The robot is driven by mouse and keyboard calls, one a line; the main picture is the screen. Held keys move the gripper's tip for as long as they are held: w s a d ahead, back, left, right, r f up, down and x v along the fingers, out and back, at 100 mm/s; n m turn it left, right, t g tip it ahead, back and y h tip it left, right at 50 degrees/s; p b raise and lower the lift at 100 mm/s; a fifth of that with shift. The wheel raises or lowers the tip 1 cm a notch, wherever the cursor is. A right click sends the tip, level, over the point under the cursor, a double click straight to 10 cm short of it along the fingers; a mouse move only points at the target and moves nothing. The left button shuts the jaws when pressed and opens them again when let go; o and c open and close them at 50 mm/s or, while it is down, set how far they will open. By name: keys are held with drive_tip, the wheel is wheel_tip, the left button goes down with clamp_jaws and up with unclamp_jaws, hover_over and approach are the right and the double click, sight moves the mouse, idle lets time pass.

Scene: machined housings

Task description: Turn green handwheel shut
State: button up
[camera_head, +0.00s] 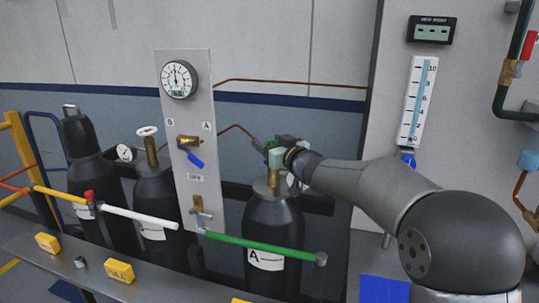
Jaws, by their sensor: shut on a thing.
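The green handwheel (276,157) sits at the top of the black gas cylinder labelled A (272,225), right of the panel. Only a small pale green part of it shows; my gripper hides the rest. My gripper (281,150) reaches in from the right at valve height and is shut on the handwheel. The fingertips are small and partly hidden in this view. The wheel's turn angle cannot be told.
A grey panel (187,110) with a round gauge (179,79) and a blue-handled valve (194,158) stands left of my gripper. A white handwheel (147,131) tops another cylinder. A green bar (258,246) crosses in front, above a bench with yellow blocks (119,271).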

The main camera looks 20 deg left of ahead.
drive_tip(key=shift+f+m+t+h+b, duration=0.15)
drive_tip(key=shift+m+t+h+b, duration=0.3)
drive_tip(key=shift+b, duration=0.25)
drive_tip(key=shift+d, duration=0.1)
drive_tip(key=shift+r, duration=0.2)
drive_tip(key=o, duration=1)
drive_tip(key=b+v, duration=0.1)
drive_tip(key=v, duration=1.6)
drive_tip(key=shift+s+d+f, duration=0.1)
drive_tip(key=shift+s+f, duration=0.05)
drive_tip(key=shift+s, duration=0.05)
